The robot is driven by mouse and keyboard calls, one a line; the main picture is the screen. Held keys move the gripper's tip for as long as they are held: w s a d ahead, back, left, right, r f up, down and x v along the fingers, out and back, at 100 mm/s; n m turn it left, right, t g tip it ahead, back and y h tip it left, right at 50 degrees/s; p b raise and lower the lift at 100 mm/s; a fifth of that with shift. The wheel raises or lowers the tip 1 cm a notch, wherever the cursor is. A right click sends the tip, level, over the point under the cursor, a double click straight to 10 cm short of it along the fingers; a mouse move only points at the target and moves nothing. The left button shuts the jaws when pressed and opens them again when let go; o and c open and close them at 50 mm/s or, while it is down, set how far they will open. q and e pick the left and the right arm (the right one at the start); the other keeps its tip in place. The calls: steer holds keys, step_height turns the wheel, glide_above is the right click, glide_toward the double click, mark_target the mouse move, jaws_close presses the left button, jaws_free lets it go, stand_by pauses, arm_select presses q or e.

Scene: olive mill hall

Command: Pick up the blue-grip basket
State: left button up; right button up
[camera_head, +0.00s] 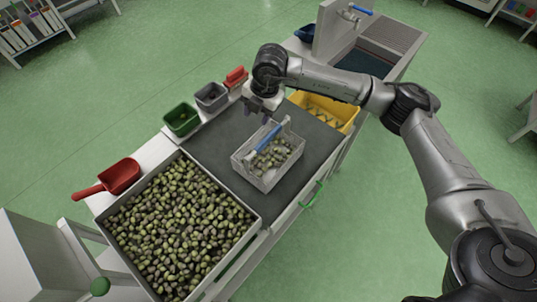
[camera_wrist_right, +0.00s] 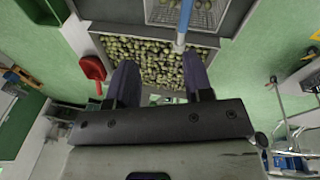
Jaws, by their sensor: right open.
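The blue-grip basket (camera_head: 248,174) stands on the dark mat (camera_head: 212,150) in the middle of the bench, with olives inside. Its blue grip (camera_head: 265,138) spans the top at a slant. My right gripper (camera_head: 263,112) is open and empty, just beyond the basket's far-left side, pointing down and apart from the grip. In the right wrist view the two dark fingers (camera_wrist_right: 160,78) are spread. The basket (camera_wrist_right: 207,17) and its blue grip (camera_wrist_right: 183,25) lie at the top, beyond the fingertips. My left gripper is not in view.
A large bin (camera_head: 262,222) full of olives stands at the near left of the mat. A red scoop (camera_head: 120,176), green tub (camera_head: 181,117), grey tub (camera_head: 211,94) and red item (camera_head: 236,76) line the left edge. A yellow crate (camera_head: 344,112) and a sink (camera_head: 365,62) are at the far end.

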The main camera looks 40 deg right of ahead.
mark_target(268, 136)
steer(key=d+f+m, duration=0.1)
steer(key=f, duration=0.1)
steer(key=s+d+f+g+h, duration=0.1)
steer(key=f, duration=0.2)
steer(key=d+f+m+h, duration=0.1)
steer(key=f, duration=0.2)
steer(key=shift+s+f+m, duration=0.15)
steer(key=shift+s+m, duration=0.15)
steer(key=shift+s, duration=0.1)
steer(key=shift+w+a+f+b, duration=0.1)
steer(key=shift+f+b, duration=0.1)
steer(key=shift+f, duration=1.35)
steer(key=shift+w+a+f+b, duration=0.1)
steer(key=shift+f+b, duration=0.05)
steer(key=shift+f, duration=1.35)
jaws_close()
steer(key=shift+r, duration=0.1)
